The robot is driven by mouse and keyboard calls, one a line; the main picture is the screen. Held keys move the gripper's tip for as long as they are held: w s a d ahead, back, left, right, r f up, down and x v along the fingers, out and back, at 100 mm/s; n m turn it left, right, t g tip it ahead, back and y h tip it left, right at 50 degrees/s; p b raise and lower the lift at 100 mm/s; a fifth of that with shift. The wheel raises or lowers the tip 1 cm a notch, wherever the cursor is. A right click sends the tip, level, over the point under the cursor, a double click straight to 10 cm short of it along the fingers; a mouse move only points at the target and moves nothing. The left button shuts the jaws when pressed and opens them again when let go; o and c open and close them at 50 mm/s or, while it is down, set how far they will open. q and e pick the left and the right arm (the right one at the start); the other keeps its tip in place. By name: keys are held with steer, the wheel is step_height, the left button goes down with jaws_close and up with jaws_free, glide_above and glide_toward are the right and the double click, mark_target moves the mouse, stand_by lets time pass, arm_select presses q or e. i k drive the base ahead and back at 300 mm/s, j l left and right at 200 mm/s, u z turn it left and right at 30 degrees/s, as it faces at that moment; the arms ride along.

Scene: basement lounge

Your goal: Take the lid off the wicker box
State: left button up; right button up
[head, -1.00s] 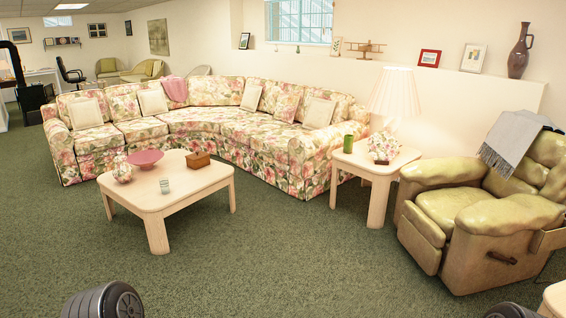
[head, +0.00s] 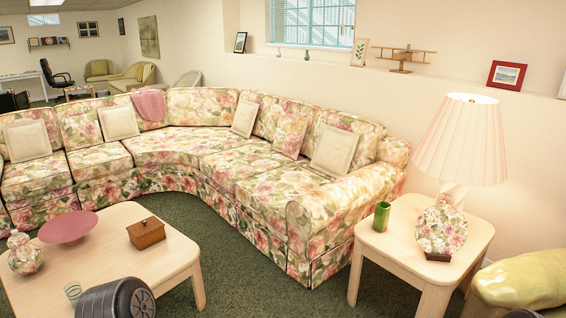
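A small brown box (head: 146,233) with a closed lid and a small knob on top sits on the light wooden coffee table (head: 190,262), near its back right part. It is likely the wicker box; its weave is too small to make out. Neither of my grippers is in view. Dark rounded parts that look like my own arms show at the bottom edge, one at the left in front of the coffee table and a sliver at the right.
A pink bowl (head: 68,227), a floral jar (head: 25,256) and a glass (head: 73,292) share the coffee table. A floral sofa (head: 200,150) curves behind it. A side table (head: 400,245) with a lamp (head: 465,145) and green cup (head: 382,216) stands right. Green carpet (head: 222,285) lies between the tables.

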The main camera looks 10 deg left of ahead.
mark_target(142, 229)
steer(key=i+u, duration=0.15)
steer(key=i, duration=0.35)
steer(key=i+l+u, duration=0.15)
steer(key=i, duration=0.3)
steer(key=i+l+u, duration=0.2)
steer(key=i, duration=0.25)
steer(key=i+l+u, duration=0.15)
steer(key=i, duration=0.3)
steer(key=i+l+u, duration=0.15)
steer(key=i+l, duration=0.2)
steer(key=i+l+u, duration=0.1)
steer(key=i, duration=0.4)
steer(key=i+j, duration=0.2)
steer(key=i, duration=0.2)
steer(key=i+j, duration=0.2)
steer(key=i, duration=0.2)
